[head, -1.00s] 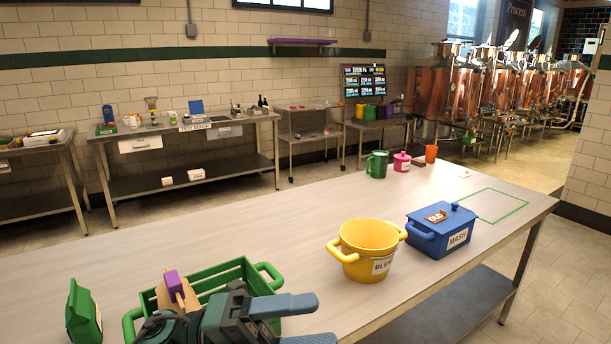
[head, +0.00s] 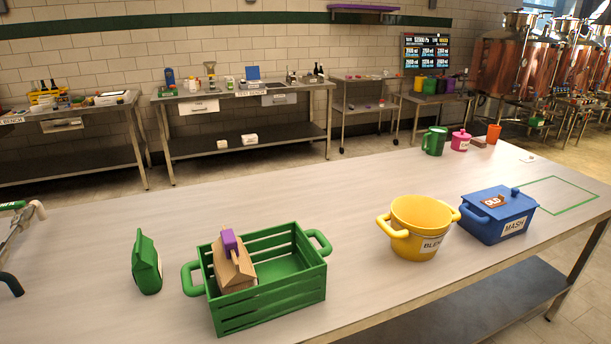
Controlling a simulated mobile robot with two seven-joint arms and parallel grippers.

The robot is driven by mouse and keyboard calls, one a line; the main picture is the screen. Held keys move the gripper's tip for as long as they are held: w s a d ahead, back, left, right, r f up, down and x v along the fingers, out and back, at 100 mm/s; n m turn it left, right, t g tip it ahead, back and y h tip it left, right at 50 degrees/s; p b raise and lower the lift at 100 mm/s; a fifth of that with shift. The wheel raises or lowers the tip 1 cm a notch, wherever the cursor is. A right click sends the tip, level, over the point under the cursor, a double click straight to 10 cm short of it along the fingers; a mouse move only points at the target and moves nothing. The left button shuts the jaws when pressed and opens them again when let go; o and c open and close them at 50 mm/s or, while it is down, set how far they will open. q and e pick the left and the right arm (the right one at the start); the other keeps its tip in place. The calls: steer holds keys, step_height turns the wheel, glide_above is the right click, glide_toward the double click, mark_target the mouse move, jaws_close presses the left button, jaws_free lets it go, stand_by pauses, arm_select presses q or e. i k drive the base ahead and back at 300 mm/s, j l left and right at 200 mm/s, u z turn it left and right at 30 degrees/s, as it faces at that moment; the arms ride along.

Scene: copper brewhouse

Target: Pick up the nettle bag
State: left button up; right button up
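A green bag (head: 147,263) with a folded, peaked top stands upright on the long table (head: 330,200), left of a green slatted crate (head: 270,305). I take it to be the nettle bag; a pale patch shows on its right edge but I cannot read it. A brown bag (head: 233,270) with a purple clip (head: 231,243) stands inside the crate at its left end. Neither of my grippers is in view, and nothing touches the green bag.
A yellow pot (head: 412,246) and a blue lidded box (head: 487,229) stand to the right. A green mug (head: 434,141), pink pot (head: 460,140) and orange cup (head: 493,134) stand at the back. An unclear object (head: 20,225) lies at the left edge. The table around the green bag is clear.

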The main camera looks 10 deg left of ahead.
mark_target(146, 262)
steer(key=u, duration=1.4)
